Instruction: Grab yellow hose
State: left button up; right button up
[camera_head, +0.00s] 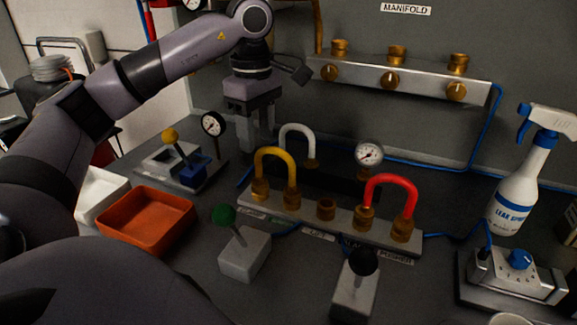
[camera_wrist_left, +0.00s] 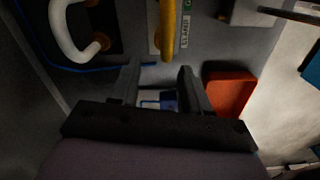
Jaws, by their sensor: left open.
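The yellow hose (camera_head: 275,154) is a short arch with its two ends in brass fittings on the metal block (camera_head: 334,221). It also shows at the top of the left wrist view (camera_wrist_left: 168,28). My left gripper (camera_head: 258,138) points down just behind the yellow hose, in front of the back panel. In the left wrist view its two fingers (camera_wrist_left: 160,85) stand apart with nothing between them, and the yellow hose is beyond their tips. My right gripper does not show.
A white hose (camera_head: 298,130) arches close behind the yellow one, and a red hose (camera_head: 392,182) is to the right. An orange tray (camera_head: 148,220) is at left. Levers with green (camera_head: 224,215) and black knobs (camera_head: 363,262) stand in front. A spray bottle (camera_head: 519,190) is at right.

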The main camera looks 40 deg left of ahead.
aim_at(258, 160)
pick_arm(q)
jog(key=f, duration=0.7)
jog(key=shift+s+d, duration=0.25)
jog(key=shift+s, duration=0.05)
jog(key=shift+r, duration=0.1)
grip_shut()
